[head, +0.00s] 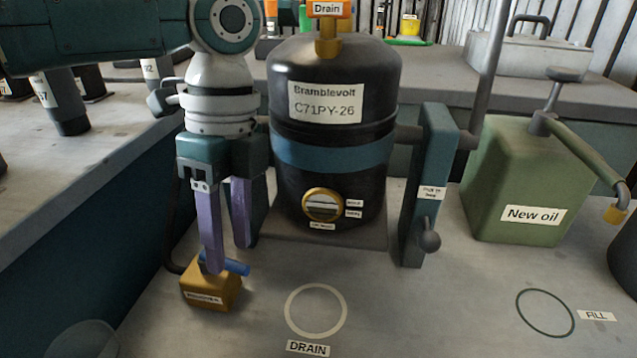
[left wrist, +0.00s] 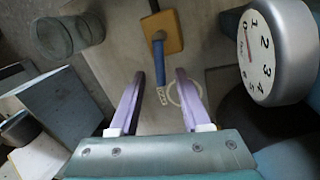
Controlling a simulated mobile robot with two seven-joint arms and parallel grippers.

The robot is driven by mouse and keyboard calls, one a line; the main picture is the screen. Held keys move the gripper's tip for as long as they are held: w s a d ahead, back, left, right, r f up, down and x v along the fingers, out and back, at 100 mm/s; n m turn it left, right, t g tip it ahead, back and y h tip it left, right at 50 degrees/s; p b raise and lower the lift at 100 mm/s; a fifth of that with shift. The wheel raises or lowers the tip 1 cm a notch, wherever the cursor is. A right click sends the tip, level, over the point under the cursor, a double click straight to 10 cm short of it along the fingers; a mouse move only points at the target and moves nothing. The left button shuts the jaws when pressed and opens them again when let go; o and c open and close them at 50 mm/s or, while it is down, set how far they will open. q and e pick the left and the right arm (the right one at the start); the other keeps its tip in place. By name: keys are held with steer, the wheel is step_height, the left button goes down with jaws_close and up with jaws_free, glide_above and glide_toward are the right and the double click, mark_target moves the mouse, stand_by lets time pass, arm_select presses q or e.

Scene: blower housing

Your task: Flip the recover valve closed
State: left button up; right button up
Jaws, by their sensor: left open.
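The valve is an orange-yellow block (head: 210,290) on the bench, left of the DRAIN ring, with a blue lever (head: 237,267) on top. Its label is too small to read. In the left wrist view the block (left wrist: 172,43) lies ahead and the blue lever (left wrist: 159,62) points back towards my gripper. My left gripper (head: 227,258) is open, with its purple fingers pointing down over the block. In the left wrist view the lever's end shows between the two fingers (left wrist: 160,76). One finger hides part of the lever in the head view. My right gripper is not in view.
A black tank (head: 330,165) with a blue band stands just right of my gripper. A teal post (head: 428,180) with a knobbed lever and a green New oil can (head: 515,185) stand farther right. A round dial gauge (left wrist: 275,50) is close on the wrist view's right. The front bench is mostly clear.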

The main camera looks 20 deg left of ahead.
arm_select(q)
steer(key=shift+s+f, duration=0.1)
steer(key=shift+f, duration=0.55)
jaws_close()
